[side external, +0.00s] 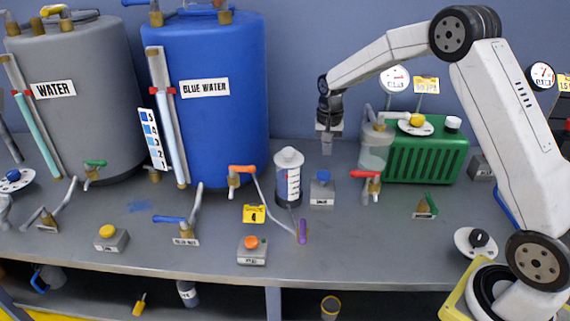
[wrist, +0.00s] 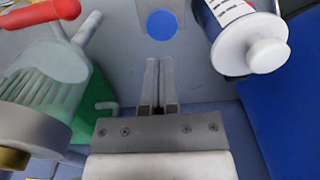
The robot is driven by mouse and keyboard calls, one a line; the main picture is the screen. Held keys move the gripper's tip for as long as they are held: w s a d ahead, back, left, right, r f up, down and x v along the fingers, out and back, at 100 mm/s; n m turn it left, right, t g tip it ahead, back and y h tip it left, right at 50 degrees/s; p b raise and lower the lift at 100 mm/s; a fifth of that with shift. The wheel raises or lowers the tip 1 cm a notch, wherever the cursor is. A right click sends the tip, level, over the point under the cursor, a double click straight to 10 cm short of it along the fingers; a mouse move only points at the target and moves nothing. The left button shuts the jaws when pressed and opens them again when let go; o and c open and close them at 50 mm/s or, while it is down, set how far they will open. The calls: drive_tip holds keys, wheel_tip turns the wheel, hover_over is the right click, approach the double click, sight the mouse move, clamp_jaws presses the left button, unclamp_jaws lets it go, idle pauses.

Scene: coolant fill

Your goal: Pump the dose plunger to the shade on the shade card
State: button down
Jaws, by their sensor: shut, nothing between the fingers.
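A white-capped cylinder with a printed scale (side external: 288,182), apparently the dose plunger's pump, stands upright mid-bench in the side view. Its round white knob (wrist: 262,53) shows at the upper right of the wrist view. The shade card (side external: 152,139), a white strip of numbered blue patches, stands by the blue tank's sight tube. My gripper (side external: 327,147) points down above the back of the bench, right of the cylinder and apart from it. In the wrist view my gripper (wrist: 158,62) is shut and empty, with the blue button (wrist: 161,24) beyond its tips. The liquid's shade in the cylinder is unclear.
A clear vessel (side external: 375,150) with a red-handled tap (side external: 366,174) stands right of my gripper, before a green ribbed box (side external: 428,155). The blue tank (side external: 225,120) rises at left. A yellow tag (side external: 254,214) and orange button (side external: 251,243) sit in front.

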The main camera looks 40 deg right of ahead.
wheel_tip(320, 180, up, 5)
hover_over(324, 173)
drive_tip(key=shift+s+r, duration=0.15)
idle(0.7)
wheel_tip(324, 173, up, 2)
drive_tip(key=shift+r, duration=0.15)
idle(0.4)
wheel_tip(324, 173, down, 14)
drive_tip(key=shift+f, duration=0.1)
idle(0.7)
